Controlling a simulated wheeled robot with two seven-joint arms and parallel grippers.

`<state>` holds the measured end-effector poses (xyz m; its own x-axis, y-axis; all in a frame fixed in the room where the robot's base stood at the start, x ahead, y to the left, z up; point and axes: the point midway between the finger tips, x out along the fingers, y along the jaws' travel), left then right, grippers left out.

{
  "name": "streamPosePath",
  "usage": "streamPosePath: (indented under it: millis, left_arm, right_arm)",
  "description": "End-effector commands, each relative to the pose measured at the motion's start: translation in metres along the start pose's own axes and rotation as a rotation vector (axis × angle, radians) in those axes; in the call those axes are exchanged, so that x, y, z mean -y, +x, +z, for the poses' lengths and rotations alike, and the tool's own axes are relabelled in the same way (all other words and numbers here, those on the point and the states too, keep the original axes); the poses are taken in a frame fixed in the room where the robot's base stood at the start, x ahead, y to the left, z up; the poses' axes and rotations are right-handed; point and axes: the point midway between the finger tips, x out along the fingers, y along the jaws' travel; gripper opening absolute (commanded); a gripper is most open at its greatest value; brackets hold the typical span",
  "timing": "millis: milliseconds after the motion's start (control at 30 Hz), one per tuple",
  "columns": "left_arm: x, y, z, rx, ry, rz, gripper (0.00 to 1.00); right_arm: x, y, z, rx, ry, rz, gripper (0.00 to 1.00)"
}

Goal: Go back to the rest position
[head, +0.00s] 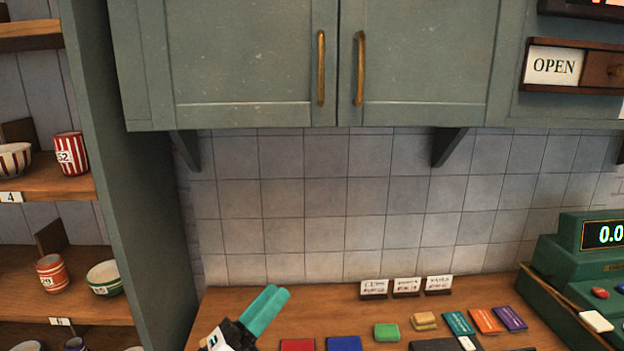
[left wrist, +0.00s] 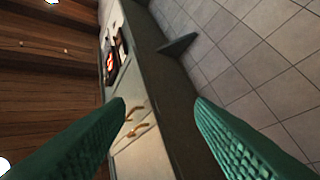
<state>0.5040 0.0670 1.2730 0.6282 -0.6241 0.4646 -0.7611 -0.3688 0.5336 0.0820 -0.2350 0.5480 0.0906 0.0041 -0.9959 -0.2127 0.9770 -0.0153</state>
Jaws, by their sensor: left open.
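My left gripper (head: 265,308) shows at the bottom of the head view, with its teal fingers pointing up and to the right above the wooden counter (head: 325,297). In the left wrist view its two green ridged fingers (left wrist: 160,125) stand wide apart with nothing between them. The wrist view is tilted and looks past the fingers at the wall tiles and the cupboard. My right gripper is not in view.
Red (head: 297,345) and blue (head: 344,344) pads, a green block (head: 386,332), tan sponges (head: 424,320) and small cards lie on the counter. A green cash register (head: 580,265) stands right. Shelves with cups (head: 70,153) are left. A cupboard (head: 240,60) hangs above.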

Motion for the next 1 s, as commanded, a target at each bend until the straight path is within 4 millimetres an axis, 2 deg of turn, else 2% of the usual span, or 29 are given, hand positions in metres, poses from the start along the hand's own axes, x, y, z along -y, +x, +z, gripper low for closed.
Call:
streamPosePath:
  millis: [33, 100, 167, 267, 300, 367, 400, 500, 600, 800, 967, 1000]
  left_arm:
    - [0.016, -0.016, -0.008, -0.101, -0.182, -0.118, 0.49]
    - [0.042, -0.042, -0.015, -0.243, -0.430, -0.283, 0.49]
    - [0.065, -0.071, -0.013, -0.367, -0.640, -0.427, 0.49]
    - [0.097, -0.131, 0.005, -0.580, -0.974, -0.677, 0.49]
    - [0.105, -0.157, 0.016, -0.668, -1.098, -0.779, 0.49]
    - [0.112, -0.196, 0.037, -0.795, -1.263, -0.929, 0.49]
    - [0.112, -0.219, 0.051, -0.872, -1.356, -1.019, 0.49]
    - [0.104, -0.266, 0.081, -1.031, -1.520, -1.207, 0.49]
    - [0.091, -0.301, 0.104, -1.159, -1.631, -1.360, 0.49]
    - [0.055, -0.352, 0.139, -1.367, -1.760, -1.620, 0.49]
    - [0.023, -0.385, 0.160, -1.511, -1.807, -1.808, 0.49]
    - [0.039, -0.388, 0.172, -1.504, -1.800, -1.805, 0.49]
  right_arm:
    - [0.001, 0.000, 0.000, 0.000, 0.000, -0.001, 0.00]
    - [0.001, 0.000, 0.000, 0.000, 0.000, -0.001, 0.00]
    - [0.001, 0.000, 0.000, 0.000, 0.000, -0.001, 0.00]
    - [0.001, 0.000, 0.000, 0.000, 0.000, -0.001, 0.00]
    - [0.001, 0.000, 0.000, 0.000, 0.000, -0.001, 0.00]
    - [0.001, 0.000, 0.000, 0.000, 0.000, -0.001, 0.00]
    - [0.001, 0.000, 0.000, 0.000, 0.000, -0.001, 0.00]
    - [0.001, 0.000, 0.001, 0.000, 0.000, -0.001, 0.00]
    - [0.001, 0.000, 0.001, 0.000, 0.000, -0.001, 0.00]
    - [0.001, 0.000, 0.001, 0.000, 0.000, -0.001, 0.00]
    - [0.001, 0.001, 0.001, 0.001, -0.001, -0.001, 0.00]
    - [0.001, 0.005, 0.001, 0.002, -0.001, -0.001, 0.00]
